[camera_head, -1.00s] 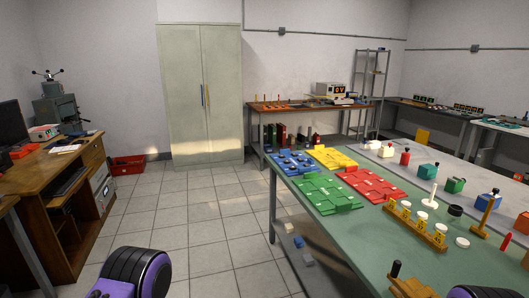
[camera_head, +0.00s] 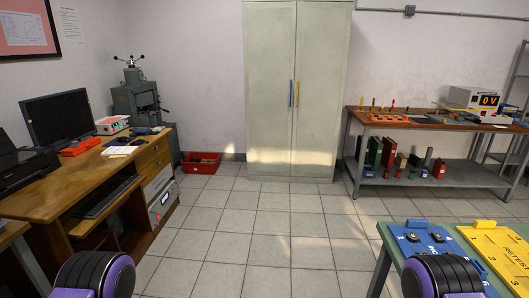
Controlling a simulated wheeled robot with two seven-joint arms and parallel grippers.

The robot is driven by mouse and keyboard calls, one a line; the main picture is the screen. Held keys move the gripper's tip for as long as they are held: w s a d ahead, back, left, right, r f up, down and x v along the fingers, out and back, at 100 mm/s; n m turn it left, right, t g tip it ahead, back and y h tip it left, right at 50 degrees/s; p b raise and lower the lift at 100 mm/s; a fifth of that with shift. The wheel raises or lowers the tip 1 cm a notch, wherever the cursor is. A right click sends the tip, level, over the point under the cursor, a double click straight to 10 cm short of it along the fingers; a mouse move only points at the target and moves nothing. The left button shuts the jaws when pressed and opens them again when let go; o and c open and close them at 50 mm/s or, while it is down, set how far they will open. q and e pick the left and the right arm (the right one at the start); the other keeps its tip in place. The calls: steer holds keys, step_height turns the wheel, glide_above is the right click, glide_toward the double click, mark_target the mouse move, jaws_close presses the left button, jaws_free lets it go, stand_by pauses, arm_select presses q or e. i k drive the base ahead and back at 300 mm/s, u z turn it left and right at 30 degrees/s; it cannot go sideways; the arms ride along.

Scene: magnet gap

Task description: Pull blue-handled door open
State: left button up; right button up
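A tall pale-green two-door cabinet (camera_head: 265,140) stands against the back wall, ahead across the tiled floor. Its left door has a vertical blue handle (camera_head: 291,94). Its right door has a yellow handle (camera_head: 297,94). Both doors look shut. Purple and black parts of my two arms show at the bottom edge, left and right of centre. The fingers of both grippers are out of the picture. Nothing of mine is near the blue handle.
A wooden desk (camera_head: 75,190) with a monitor stands on the left. A red crate (camera_head: 201,161) sits on the floor left of the cabinet. A workbench (camera_head: 430,122) is at the right. A green table (camera_head: 384,238) with blue and yellow boards is at lower right. The tiled floor (camera_head: 255,225) between is clear.

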mark_target(269, 33)
steer(key=u, duration=0.15)
steer(key=i, duration=2.6)
steer(key=z, duration=0.5)
steer(key=i, duration=2.4)
steer(key=z, duration=0.6)
